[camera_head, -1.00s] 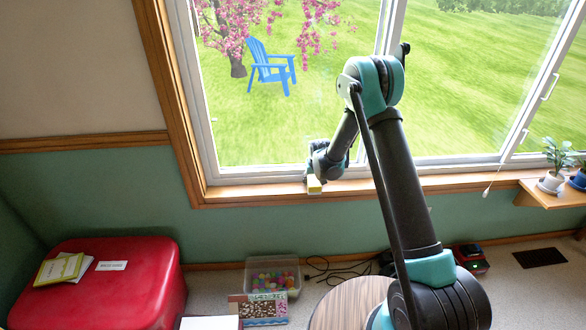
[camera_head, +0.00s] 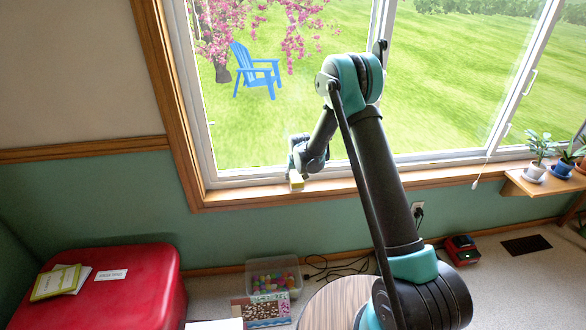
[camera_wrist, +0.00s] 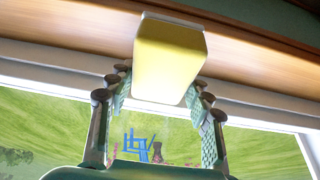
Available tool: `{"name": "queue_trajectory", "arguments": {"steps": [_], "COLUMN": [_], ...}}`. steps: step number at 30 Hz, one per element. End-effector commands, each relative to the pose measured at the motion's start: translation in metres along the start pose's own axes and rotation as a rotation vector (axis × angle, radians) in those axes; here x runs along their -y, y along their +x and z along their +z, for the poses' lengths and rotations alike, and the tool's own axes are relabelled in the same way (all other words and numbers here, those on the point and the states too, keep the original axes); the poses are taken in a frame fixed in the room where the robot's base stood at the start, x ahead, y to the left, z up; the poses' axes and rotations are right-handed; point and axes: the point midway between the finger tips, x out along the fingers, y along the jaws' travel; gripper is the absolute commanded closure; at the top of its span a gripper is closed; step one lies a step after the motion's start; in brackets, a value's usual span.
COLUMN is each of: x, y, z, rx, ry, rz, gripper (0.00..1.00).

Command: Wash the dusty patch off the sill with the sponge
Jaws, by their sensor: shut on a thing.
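My gripper (camera_head: 297,171) is at the window, over the left part of the wooden sill (camera_head: 240,196). It is shut on a pale yellow sponge (camera_head: 296,181), which overlaps the sill in the head view. In the wrist view the sponge (camera_wrist: 168,62) sits between the two fingers of my gripper (camera_wrist: 160,92), with the sill (camera_wrist: 55,28) behind it. I cannot tell for sure whether the sponge touches the sill. I can make out no dusty patch; the sponge and arm may hide it.
Window glass and frame stand right behind the sill. Potted plants (camera_head: 537,160) stand on a wooden shelf (camera_head: 540,187) at the right. Below are a red padded box (camera_head: 110,290), a clear bin of colored balls (camera_head: 271,268) and a round wooden top (camera_head: 340,305). The sill's left stretch is clear.

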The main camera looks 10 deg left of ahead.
Motion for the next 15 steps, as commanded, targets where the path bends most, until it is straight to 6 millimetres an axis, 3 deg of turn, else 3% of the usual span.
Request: {"name": "queue_trajectory", "arguments": {"steps": [15], "x": [-0.013], "y": [-0.042], "z": [-0.02], "rx": [-0.001], "ry": [0.004], "rz": [0.002], "gripper": [0.76]}}
